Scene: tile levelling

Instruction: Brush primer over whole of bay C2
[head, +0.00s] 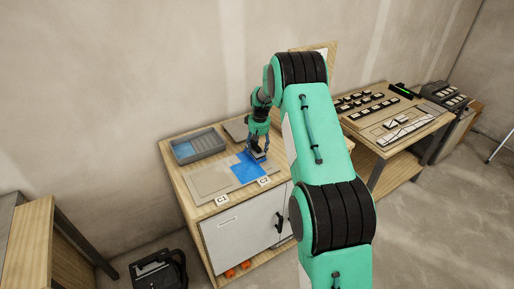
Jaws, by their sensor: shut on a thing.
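Bay C2, on the wooden workbench behind its C2 label (264,181), carries a bright blue primer patch (246,173). The blue shows on its left and front part; my gripper and the tool partly cover the rest, so I cannot tell how far the blue reaches. My gripper (257,150) is shut on a brush (258,157), low over the right side of the blue. Whether the bristles touch the surface is too small to tell. A grey tray (184,159) with blue inside stands at the back left of the bench.
Bay C1 (208,183), bare beige, lies left of the blue, behind its C1 label (222,200). A grey flat plate (236,129) lies at the back. My arm hides the bench's right end. Another bench (435,125) with tile racks stands right. A black case (158,272) is on the floor.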

